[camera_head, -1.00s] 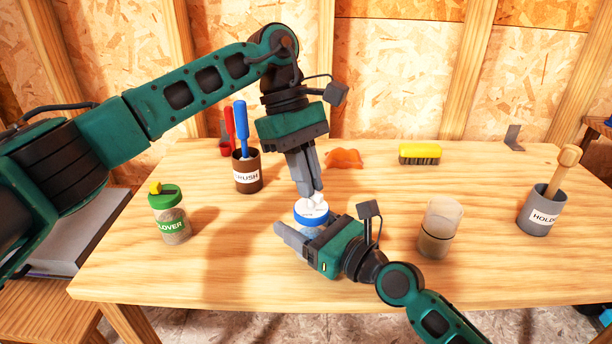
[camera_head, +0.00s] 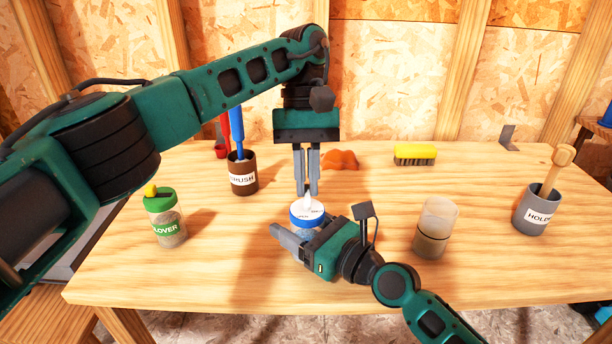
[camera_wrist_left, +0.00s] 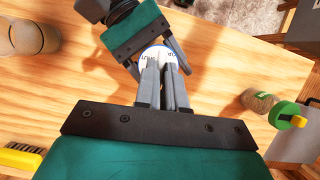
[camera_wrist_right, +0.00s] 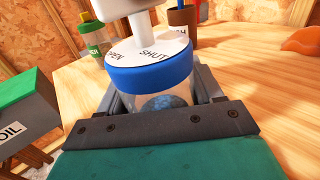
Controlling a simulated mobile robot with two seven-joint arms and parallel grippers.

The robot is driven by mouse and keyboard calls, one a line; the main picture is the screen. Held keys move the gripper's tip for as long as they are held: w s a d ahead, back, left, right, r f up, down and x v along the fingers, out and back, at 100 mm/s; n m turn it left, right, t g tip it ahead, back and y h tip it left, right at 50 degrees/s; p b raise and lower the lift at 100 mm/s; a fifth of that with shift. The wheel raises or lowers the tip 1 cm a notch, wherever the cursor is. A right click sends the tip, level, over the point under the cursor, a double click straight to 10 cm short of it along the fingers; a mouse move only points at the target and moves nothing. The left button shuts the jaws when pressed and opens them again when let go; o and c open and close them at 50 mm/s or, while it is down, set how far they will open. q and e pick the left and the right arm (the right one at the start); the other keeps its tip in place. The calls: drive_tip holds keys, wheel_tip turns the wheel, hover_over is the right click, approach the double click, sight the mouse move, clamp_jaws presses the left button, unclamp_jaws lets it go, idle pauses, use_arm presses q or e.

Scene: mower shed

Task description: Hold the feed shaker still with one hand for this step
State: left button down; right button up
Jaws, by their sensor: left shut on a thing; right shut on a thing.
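The feed shaker, a clear jar with a blue rim (camera_head: 307,224) and a white top marked OPEN and SHUT, stands near the table's front middle. In the right wrist view its clear body (camera_wrist_right: 165,98) shows bluish contents, with a white knob (camera_wrist_right: 138,22) above the top. My right gripper (camera_head: 290,238) is shut around the jar's body from the front right. My left gripper (camera_head: 307,192) points down from above and is shut on the white knob. Its fingers (camera_wrist_left: 165,75) hide part of the top in the left wrist view.
A green-lidded CLOVER jar (camera_head: 165,222) stands left, a brown cup with tools (camera_head: 243,180) behind it. A frosted cup (camera_head: 433,235) and grey holder (camera_head: 535,218) stand right. A yellow brush (camera_head: 415,152) and orange lump (camera_head: 340,160) lie at the back.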

sight(307, 187)
idle(0.5)
use_arm(q)
drive_tip(key=c, duration=1.2)
unclamp_jaws()
drive_tip(key=shift+r, duration=0.1)
wheel_tip(307, 187, up, 10)
use_arm(e)
drive_tip(key=o, duration=1.2)
